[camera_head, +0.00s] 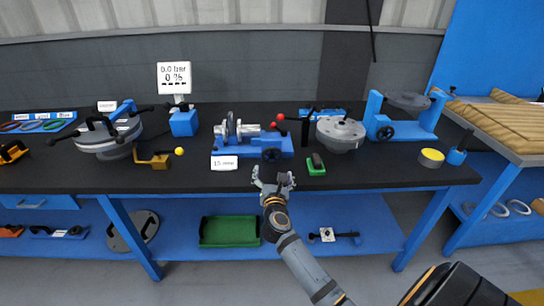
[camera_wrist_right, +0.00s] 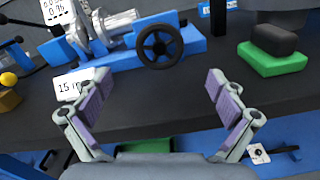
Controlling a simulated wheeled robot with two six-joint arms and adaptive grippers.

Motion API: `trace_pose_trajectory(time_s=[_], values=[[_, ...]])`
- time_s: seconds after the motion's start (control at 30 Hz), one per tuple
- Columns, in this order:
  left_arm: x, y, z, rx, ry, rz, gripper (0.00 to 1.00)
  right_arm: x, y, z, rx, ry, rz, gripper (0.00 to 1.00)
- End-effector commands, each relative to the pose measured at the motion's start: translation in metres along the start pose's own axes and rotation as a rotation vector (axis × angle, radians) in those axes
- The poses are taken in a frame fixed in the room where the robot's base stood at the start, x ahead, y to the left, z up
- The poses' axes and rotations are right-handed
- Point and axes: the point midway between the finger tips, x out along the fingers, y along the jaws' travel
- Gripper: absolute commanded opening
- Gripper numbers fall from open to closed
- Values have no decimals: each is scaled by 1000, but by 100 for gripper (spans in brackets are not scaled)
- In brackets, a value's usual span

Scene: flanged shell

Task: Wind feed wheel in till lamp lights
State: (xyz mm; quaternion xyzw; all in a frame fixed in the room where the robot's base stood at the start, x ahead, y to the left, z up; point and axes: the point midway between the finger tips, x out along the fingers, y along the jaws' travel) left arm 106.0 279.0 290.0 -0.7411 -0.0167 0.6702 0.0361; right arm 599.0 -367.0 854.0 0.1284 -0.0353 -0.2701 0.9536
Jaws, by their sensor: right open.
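The feed wheel (camera_head: 271,155) is a small black handwheel on the front of a blue fixture (camera_head: 230,147) that carries a silver shaft assembly. In the right wrist view the wheel (camera_wrist_right: 160,47) faces me, with its spokes clear, and lies beyond the fingertips. My right gripper (camera_head: 274,182) is open and empty at the table's front edge, just in front of and below the wheel, not touching it. Its spread fingers with purple pads show in the wrist view (camera_wrist_right: 157,95). I cannot make out a lit lamp. My left gripper is not in view.
A white label card (camera_head: 224,163) stands at the fixture's front left. A green block with a black top (camera_head: 316,167) sits to its right. A grey flanged shell (camera_head: 340,133) stands farther right. A display sign (camera_head: 174,77) rises behind. Bare black tabletop (camera_head: 380,172) lies at the front right.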

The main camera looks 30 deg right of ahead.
Motion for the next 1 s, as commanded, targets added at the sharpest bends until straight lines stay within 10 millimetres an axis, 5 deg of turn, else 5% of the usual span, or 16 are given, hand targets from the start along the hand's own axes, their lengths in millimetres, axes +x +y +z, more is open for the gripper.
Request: trace_pose_trajectory(time_s=[0.5, 0.87, 1.0], values=[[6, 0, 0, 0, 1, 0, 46, 92, 0, 0, -5, -2, 1, 95], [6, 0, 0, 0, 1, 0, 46, 100, 0, 1, -5, -2, 3, 95], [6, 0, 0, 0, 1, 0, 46, 100, 0, 1, -5, -2, 2, 78]])
